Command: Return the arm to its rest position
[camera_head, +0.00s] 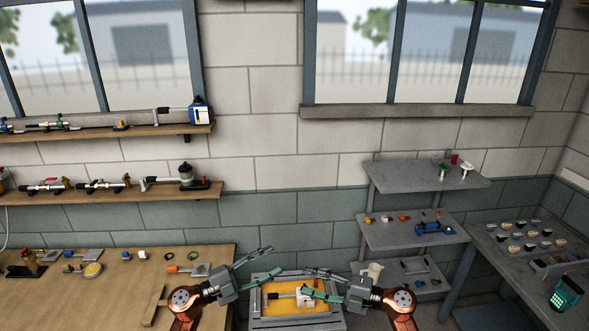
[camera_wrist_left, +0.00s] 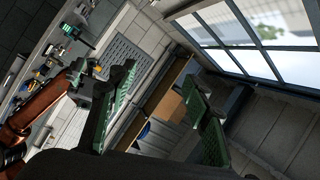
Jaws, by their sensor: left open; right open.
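My left gripper (camera_head: 276,261) reaches in from the left at the front of the scene, its two green-grey fingers spread and empty above the back left of a grey tray (camera_head: 260,323). In the left wrist view the fingers of my left gripper (camera_wrist_left: 165,95) are wide apart with nothing between them. My right gripper (camera_head: 305,281) comes in from the right, lower, with its fingers apart over the right side of the tray. A white and black device (camera_head: 283,296) lies on the tray's yellow surface, partly hidden by the right gripper's fingers; I cannot tell whether they touch it.
A wooden bench (camera_head: 120,285) with small parts stands left. Two wall shelves (camera_head: 150,131) above it hold tools. A grey rack (camera_head: 415,230) stands right of centre, and a grey table (camera_head: 490,262) with several small items and a teal device (camera_head: 565,294) is at far right.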

